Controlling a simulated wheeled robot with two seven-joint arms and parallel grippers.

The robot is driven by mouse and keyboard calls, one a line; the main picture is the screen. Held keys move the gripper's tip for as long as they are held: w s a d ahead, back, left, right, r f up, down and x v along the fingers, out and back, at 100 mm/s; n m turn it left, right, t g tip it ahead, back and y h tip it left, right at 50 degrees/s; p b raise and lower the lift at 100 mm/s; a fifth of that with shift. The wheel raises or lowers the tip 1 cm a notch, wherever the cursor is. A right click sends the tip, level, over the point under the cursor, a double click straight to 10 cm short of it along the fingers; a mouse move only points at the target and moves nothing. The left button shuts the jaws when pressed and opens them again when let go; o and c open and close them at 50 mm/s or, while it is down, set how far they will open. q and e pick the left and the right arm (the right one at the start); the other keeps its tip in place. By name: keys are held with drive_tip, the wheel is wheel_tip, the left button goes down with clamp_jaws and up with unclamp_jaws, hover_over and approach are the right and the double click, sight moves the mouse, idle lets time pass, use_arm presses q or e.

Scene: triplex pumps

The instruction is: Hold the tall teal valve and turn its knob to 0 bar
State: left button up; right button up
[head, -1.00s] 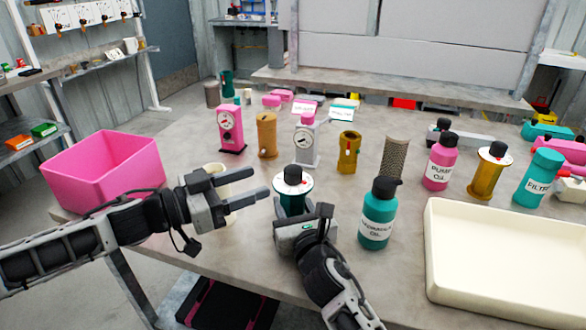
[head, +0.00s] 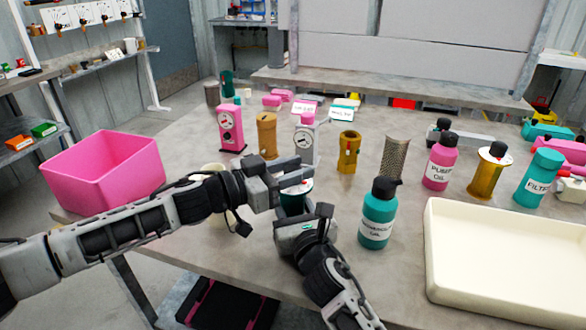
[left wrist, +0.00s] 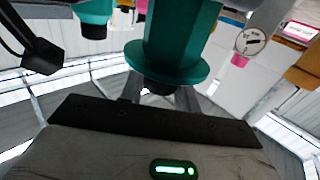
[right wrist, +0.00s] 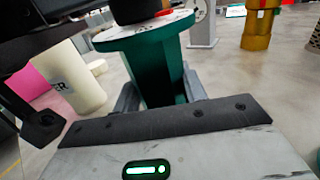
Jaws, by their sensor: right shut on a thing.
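The tall teal valve (head: 292,201) stands upright near the table's front edge. Its white dial disc (right wrist: 150,28) and black knob (right wrist: 135,9) show at the top in the right wrist view. My right gripper (head: 301,212) is shut on the teal body, with a finger on either side below the disc. My left gripper (head: 300,177) is at the valve's top and hides the knob in the head view. In the left wrist view the dark knob (left wrist: 156,87) sits between the left fingers, which look apart. The dial reading cannot be made out.
A teal oil bottle (head: 377,215) stands close to the right of the valve. A cream cylinder (head: 217,215) is at its left, behind my left arm. A pink bin (head: 103,170) and a cream tray (head: 505,255) flank the area. Several gauges and cylinders stand farther back.

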sight(293, 168)
use_arm(q)
drive_tip(key=shift+c, duration=1.4)
drive_tip(key=shift+m+g+h, duration=0.4)
drive_tip(key=shift+m+g, duration=0.3)
drive_tip(key=shift+g, duration=0.3)
drive_tip(key=o, duration=1)
drive_tip(key=shift+c, duration=0.2)
wheel_tip(293, 168, up, 10)
drive_tip(key=shift+f, duration=0.1)
